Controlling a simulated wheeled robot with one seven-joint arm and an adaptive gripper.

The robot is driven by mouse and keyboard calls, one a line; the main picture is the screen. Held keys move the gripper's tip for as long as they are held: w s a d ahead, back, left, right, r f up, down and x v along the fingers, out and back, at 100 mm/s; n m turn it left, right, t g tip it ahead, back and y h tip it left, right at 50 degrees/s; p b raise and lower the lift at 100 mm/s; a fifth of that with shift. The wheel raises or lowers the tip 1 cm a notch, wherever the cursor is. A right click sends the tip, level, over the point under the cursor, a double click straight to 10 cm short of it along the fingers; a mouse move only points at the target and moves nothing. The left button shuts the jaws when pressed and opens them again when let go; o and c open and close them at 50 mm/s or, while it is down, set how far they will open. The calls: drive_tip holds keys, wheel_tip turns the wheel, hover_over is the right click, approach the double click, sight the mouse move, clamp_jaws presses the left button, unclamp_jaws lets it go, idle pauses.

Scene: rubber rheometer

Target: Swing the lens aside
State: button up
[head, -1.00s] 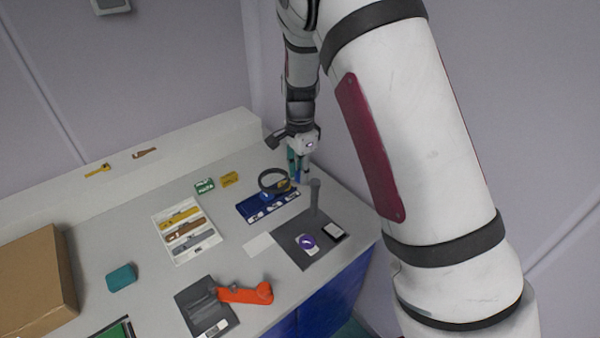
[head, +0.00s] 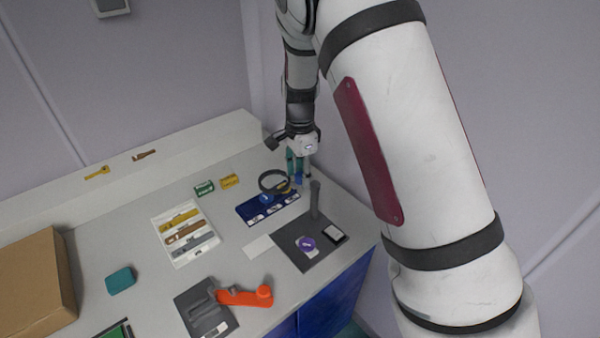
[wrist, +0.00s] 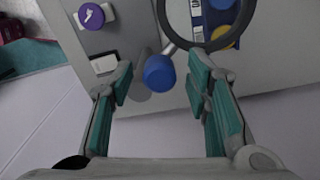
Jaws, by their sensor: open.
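The lens is a dark ring (head: 261,181) on an arm at the back right of the bench, over part of a blue tray. In the wrist view the ring (wrist: 164,12) shows at the top, with a short metal stem ending in a blue knob (wrist: 159,72). A grey post (head: 315,198) stands beside it; its round top shows behind the knob in the wrist view. My gripper (wrist: 163,88) is open, with its teal fingers on either side of the blue knob and apart from it. In the head view my gripper (head: 299,172) hangs just behind the lens.
A dark mat (head: 327,259) holds a purple round piece (head: 307,243) and a black-and-white block (head: 334,234). The blue tray (head: 284,212) lies left of the post. An orange lever (head: 240,297) and a white tool tray (head: 163,219) are further left.

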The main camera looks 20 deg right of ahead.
wheel_tip(320, 180, up, 12)
idle(0.5)
drive_tip(key=s+r+n+t+y, duration=0.1)
drive_tip(key=s+r+n+t, duration=0.2)
drive_tip(key=s+r+n, duration=0.8)
drive_tip(key=s+r+n+t, duration=0.1)
drive_tip(key=s+n, duration=0.1)
drive_tip(key=s, duration=0.7)
drive_tip(key=s+d+r+n+t+h, duration=0.1)
drive_tip(key=s+n, duration=0.2)
drive_tip(key=s, duration=0.6)
drive_tip(key=shift+s+d+t, duration=0.15)
drive_tip(key=shift+s+t, duration=0.15)
drive_tip(key=shift+s, duration=0.05)
